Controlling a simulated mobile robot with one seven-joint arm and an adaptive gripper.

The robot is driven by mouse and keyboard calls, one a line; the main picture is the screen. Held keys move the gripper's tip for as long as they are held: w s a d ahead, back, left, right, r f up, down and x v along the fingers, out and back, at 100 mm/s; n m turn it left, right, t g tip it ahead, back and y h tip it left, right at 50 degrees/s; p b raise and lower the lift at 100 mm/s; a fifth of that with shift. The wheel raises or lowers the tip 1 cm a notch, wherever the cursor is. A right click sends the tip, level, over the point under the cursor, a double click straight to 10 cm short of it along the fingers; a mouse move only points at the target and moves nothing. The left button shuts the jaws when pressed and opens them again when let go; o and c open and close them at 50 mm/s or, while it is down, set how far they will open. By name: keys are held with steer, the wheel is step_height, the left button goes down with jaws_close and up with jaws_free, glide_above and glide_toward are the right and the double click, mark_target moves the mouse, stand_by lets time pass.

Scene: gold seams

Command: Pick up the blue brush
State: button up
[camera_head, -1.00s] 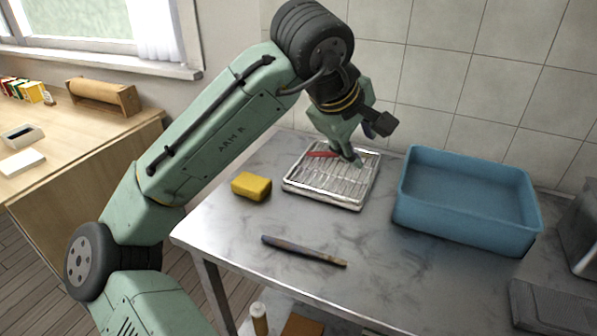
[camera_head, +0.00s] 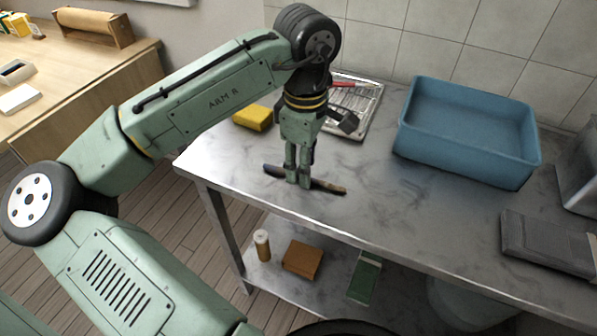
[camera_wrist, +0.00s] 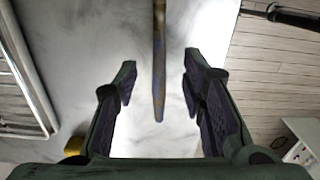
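The blue brush (camera_head: 328,187) lies on the grey metal table near its front edge, a long thin stick of brown and dull blue. My gripper (camera_head: 298,184) points down at it, with the fingers hiding its middle part. In the wrist view the brush (camera_wrist: 159,50) runs lengthwise between the two spread fingers of my gripper (camera_wrist: 159,68), with gaps on both sides. One tapered end shows there. How far the fingertips are above the table is hard to tell.
A wire rack tray (camera_head: 372,108) with a red-handled thing stands behind my gripper, beside a yellow sponge (camera_head: 252,117). A blue basin (camera_head: 462,150) stands at the right, and a grey folded thing (camera_head: 545,243) lies at the right front. The table (camera_head: 420,210) is clear between them.

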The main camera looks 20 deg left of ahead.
step_height(320, 180, down, 2)
jaws_close()
stand_by(0.6)
